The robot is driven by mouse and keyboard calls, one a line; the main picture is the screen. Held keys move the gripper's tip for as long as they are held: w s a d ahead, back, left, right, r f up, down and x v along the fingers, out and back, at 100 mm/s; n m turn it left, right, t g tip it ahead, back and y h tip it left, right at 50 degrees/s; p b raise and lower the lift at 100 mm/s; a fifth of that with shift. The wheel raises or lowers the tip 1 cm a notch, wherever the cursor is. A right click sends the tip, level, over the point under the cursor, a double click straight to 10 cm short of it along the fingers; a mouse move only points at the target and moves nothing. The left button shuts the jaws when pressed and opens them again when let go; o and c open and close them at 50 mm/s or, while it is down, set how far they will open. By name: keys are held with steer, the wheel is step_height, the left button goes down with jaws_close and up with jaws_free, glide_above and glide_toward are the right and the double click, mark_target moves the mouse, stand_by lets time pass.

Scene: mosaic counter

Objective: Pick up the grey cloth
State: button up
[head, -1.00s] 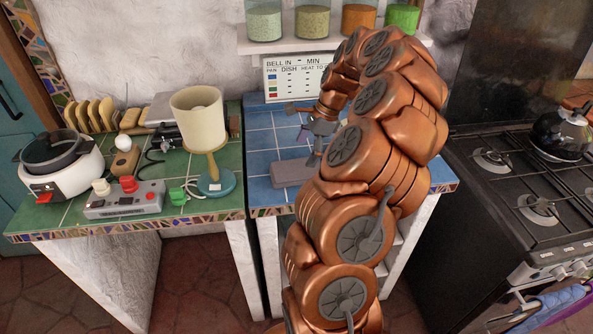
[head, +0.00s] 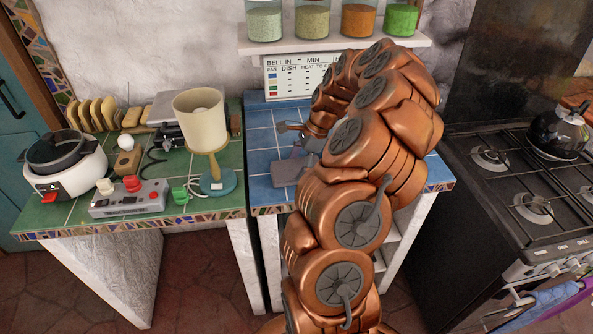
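A flat grey piece, which looks like the folded grey cloth (head: 285,173), lies on the blue-tiled counter (head: 262,140) near its front left. Its right part is hidden behind my copper arm. My gripper (head: 309,143) is small in the head view, just above and behind the cloth, and mostly covered by the arm. I cannot tell whether it touches the cloth or whether its fingers are open.
On the green-tiled counter (head: 75,212) at left stand a lamp (head: 203,120), a control box (head: 130,198), a white cooker (head: 65,175) and a toast rack (head: 95,115). A shelf of jars (head: 311,22) hangs above. A stove (head: 515,185) with a kettle (head: 560,130) stands right.

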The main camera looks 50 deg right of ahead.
mark_target(292, 167)
steer(key=c, duration=0.4)
steer(key=shift+d+r+b, duration=0.1)
steer(key=shift+r+b, duration=0.9)
steer(key=shift+r, duration=0.65)
steer(key=s+a+b, duration=0.1)
steer(key=s, duration=0.4)
steer(key=s+a+r+b, duration=0.1)
steer(key=s+b, duration=0.1)
steer(key=s, duration=0.3)
steer(key=s+a+b, duration=0.1)
steer(key=s+b, duration=0.1)
steer(key=s, duration=0.3)
steer(key=shift+s+a+r, duration=0.25)
steer(key=shift+s+r, duration=0.1)
